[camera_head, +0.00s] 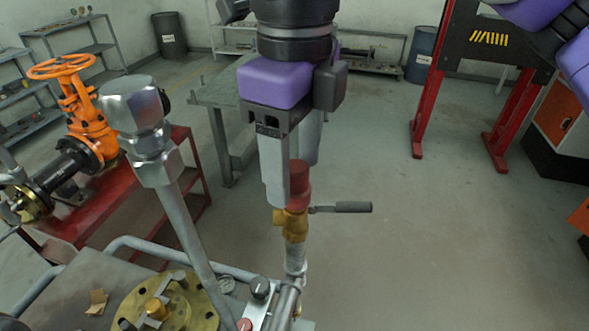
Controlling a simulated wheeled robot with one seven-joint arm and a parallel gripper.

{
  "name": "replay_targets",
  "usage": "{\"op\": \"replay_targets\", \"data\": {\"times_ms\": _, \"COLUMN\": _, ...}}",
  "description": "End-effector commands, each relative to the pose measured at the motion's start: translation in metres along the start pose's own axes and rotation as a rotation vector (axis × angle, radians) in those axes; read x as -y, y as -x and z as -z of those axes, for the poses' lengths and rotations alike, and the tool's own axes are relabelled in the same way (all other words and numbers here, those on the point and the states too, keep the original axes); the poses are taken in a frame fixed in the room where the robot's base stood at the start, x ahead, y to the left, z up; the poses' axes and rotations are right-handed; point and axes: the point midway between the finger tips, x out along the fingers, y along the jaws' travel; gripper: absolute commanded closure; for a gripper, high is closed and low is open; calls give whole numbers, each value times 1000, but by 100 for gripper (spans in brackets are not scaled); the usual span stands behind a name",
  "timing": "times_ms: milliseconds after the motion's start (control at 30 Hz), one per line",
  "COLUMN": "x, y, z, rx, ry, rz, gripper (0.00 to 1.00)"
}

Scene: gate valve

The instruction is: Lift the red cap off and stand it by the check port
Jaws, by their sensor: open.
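The red cap (301,184) sits upright on top of a brass valve (292,226), which stands on a vertical grey pipe. A grey lever (341,208) sticks out to the right of the valve. My gripper (290,185) points down at the cap and is open. Its near finger covers the cap's left part, and its other finger shows behind, higher in the picture. I cannot tell whether either finger touches the cap. I cannot tell which fitting is the check port.
A thick grey pipe with a large hex fitting (139,118) rises left of my gripper. An orange gate valve (72,105) stands on a red bench at left.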

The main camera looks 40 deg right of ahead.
Motion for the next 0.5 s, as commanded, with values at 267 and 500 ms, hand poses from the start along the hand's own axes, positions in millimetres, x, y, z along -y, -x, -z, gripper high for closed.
{"op": "replay_targets", "data": {"times_ms": 267, "x": 0, "y": -18, "z": 0, "rx": 1, "ry": 0, "rz": 0, "gripper": 39}}
{"op": "replay_targets", "data": {"times_ms": 500, "x": 0, "y": -17, "z": 0, "rx": 1, "ry": 0, "rz": 0, "gripper": 59}}
